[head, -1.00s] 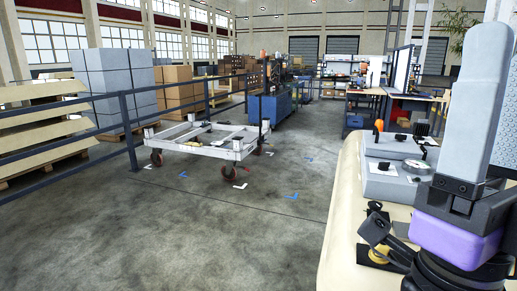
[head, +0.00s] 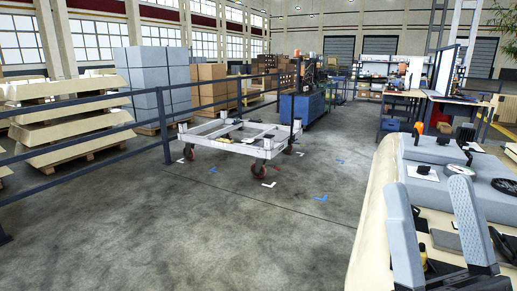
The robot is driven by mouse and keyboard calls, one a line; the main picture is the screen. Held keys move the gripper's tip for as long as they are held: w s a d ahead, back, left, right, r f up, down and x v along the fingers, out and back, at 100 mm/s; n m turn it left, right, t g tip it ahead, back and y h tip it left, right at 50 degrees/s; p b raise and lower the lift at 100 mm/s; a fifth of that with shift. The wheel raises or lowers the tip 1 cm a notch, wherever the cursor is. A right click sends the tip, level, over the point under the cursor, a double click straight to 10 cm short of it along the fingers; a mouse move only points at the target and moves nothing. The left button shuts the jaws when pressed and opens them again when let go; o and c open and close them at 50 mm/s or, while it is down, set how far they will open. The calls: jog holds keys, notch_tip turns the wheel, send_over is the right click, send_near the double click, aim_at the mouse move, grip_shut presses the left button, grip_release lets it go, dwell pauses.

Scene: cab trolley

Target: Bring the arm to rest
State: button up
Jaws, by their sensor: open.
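My gripper (head: 430,183) shows at the lower right of the head view. Its two grey fingers point up, with a gap between them, and it is open. I see nothing held between the fingers. The fingers stand in front of a cream body that carries grey boxes. The rest of my arm is cut off by the bottom and right edges.
A white wheeled trolley frame (head: 238,140) stands on the floor, left of the middle. A dark railing (head: 165,127) runs behind it, with grey stacked boxes (head: 152,85) beyond. A blue machine (head: 298,106) and workbenches stand farther back. The floor in front is clear.

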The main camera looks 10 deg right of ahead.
jog(key=s+a+f+g+p, duration=0.1)
jog(key=s+f+g, duration=0.2)
jog(key=f, duration=0.6)
jog(key=s+a+f+n+g+y+p, duration=0.1)
jog(key=s+f+g, duration=0.3)
jog(key=f, duration=0.5)
jog(key=s+a+f+g+y+p, duration=0.1)
jog(key=s+f+g, duration=0.3)
jog(key=f, duration=0.5)
jog(key=shift+s+a+n+p, duration=0.3)
jog(key=shift+s+a+p, duration=0.1)
jog(key=shift+a, duration=0.3)
jog(key=s+f+g, duration=0.1)
jog(key=s, duration=0.1)
jog(key=s+f+g, duration=0.1)
jog(key=s, duration=0.2)
jog(key=s+f+g+p, duration=0.1)
jog(key=s, duration=0.1)
jog(key=shift+s+a+f, duration=0.15)
jog(key=shift+a+f, duration=0.25)
jog(key=shift+c, duration=0.6)
jog(key=shift+s, duration=0.25)
jog(key=shift+c, duration=1.2)
